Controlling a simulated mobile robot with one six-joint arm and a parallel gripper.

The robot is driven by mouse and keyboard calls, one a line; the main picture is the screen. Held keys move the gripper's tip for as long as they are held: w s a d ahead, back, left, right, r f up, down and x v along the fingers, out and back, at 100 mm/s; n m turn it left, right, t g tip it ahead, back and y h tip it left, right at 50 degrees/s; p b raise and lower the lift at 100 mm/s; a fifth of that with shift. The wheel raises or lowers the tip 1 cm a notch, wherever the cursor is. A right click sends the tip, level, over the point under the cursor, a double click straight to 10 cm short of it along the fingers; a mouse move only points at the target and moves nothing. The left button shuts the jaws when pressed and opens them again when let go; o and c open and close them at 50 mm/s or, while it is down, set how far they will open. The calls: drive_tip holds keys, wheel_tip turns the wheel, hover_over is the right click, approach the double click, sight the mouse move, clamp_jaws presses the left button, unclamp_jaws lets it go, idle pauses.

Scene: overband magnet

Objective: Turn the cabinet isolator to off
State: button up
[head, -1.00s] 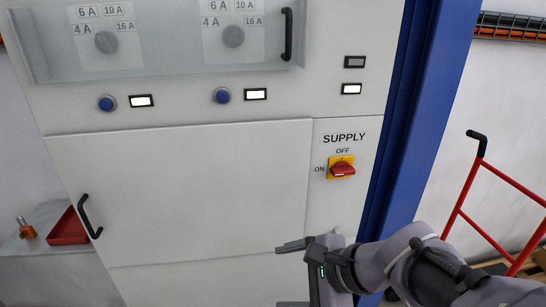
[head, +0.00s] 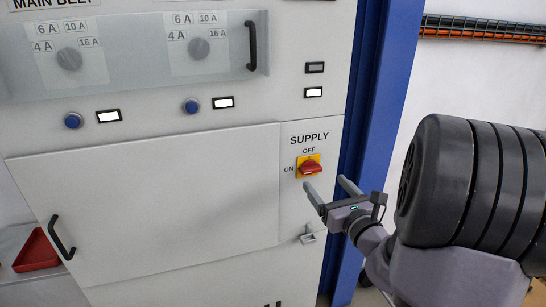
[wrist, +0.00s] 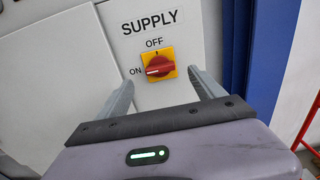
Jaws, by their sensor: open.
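The cabinet isolator (head: 309,168) is a red rotary handle on a yellow plate under the word SUPPLY, on the right side of the grey cabinet (head: 180,235). OFF is printed above it and ON to its left. In the wrist view the isolator (wrist: 158,67) has its red handle lying roughly sideways, its white mark towards ON. My gripper (head: 331,191) is open and empty, just below and to the right of the isolator. In the wrist view my two fingers (wrist: 162,92) point towards the isolator, one at each side of it, apart from it.
A blue post (head: 378,120) stands right of the cabinet, close to my arm. A small latch (head: 308,234) sits below the isolator. The panel around the isolator is clear.

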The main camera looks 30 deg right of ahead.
sight(313, 171)
drive_tip(key=x, duration=0.7)
drive_tip(key=shift+w+f+b, duration=0.15)
drive_tip(key=shift+w+b, duration=0.25)
drive_tip(key=c, duration=1.4)
drive_tip(key=shift+o, duration=0.2)
